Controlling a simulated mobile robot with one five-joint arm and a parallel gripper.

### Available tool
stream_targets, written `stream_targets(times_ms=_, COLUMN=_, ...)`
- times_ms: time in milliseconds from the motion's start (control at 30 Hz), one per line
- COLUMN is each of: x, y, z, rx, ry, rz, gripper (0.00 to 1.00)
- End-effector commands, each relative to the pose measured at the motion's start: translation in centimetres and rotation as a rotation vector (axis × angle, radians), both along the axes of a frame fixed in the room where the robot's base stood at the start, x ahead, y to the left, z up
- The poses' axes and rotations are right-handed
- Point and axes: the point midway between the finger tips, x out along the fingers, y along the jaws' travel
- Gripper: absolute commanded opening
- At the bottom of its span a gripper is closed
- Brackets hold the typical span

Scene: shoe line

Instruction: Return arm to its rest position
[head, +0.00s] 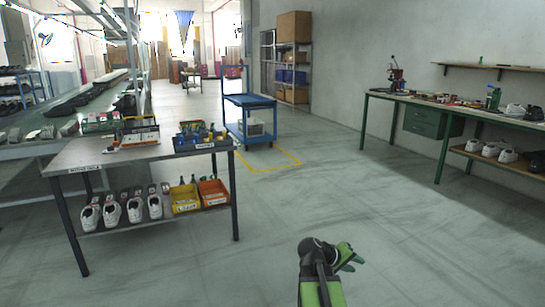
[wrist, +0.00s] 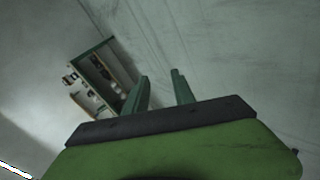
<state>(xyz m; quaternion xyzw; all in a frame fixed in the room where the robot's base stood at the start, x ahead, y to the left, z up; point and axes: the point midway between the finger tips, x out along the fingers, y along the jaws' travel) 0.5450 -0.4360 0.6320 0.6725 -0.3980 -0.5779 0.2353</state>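My gripper (head: 351,257) shows at the bottom of the head view, at the end of my green and black arm. It is in front of bare floor and touches nothing that I can see. In the wrist view my gripper's two green fingers (wrist: 162,88) stand apart with nothing between them. Behind the fingers lies grey floor.
A work table (head: 75,160) with a lower shelf of white shoes and bins stands at left. A blue trolley (head: 248,101) stands behind it. A green-framed bench (head: 425,100) runs along the right wall. The floor (head: 330,190) between is clear.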

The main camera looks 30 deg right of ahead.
Motion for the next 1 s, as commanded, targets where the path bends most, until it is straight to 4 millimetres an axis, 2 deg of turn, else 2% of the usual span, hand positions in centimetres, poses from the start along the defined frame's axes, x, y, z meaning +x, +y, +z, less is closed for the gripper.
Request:
stream_targets(times_ms=33, x=2.3, y=4.0, z=-0.8, rx=0.045, ry=-0.009, rz=0.050, gripper=0.31)
stream_targets(times_ms=67, x=3.5, y=6.3, z=-1.4, rx=0.077, ry=-0.015, rz=0.077, gripper=0.31)
stream_targets(times_ms=100, x=4.8, y=9.4, z=-2.2, rx=0.120, ry=-0.019, rz=0.110, gripper=0.31)
stream_targets(times_ms=167, x=6.5, y=14.3, z=-3.3, rx=0.190, ry=-0.022, rz=0.160, gripper=0.31)
stream_targets(times_ms=200, x=7.3, y=17.5, z=-4.1, rx=0.239, ry=-0.020, rz=0.190, gripper=0.31)
stream_targets(times_ms=300, x=8.3, y=24.7, z=-5.7, rx=0.356, ry=-0.009, rz=0.250, gripper=0.31)
stream_targets(times_ms=400, x=8.3, y=30.7, z=-7.1, rx=0.468, ry=0.012, rz=0.290, gripper=0.31)
stream_targets(times_ms=500, x=7.5, y=35.7, z=-8.2, rx=0.585, ry=0.039, rz=0.311, gripper=0.31)
stream_targets(times_ms=567, x=6.5, y=38.3, z=-8.9, rx=0.673, ry=0.058, rz=0.306, gripper=0.31)
stream_targets(times_ms=700, x=3.2, y=43.6, z=-9.8, rx=0.928, ry=0.127, rz=0.249, gripper=0.31)
stream_targets(times_ms=733, x=2.6, y=44.0, z=-8.8, rx=0.946, ry=0.149, rz=0.234, gripper=0.31)
stream_targets(times_ms=800, x=2.8, y=43.7, z=-5.9, rx=0.936, ry=0.143, rz=0.237, gripper=0.31)
stream_targets(times_ms=1000, x=2.9, y=43.7, z=0.0, rx=0.933, ry=0.141, rz=0.239, gripper=0.31)
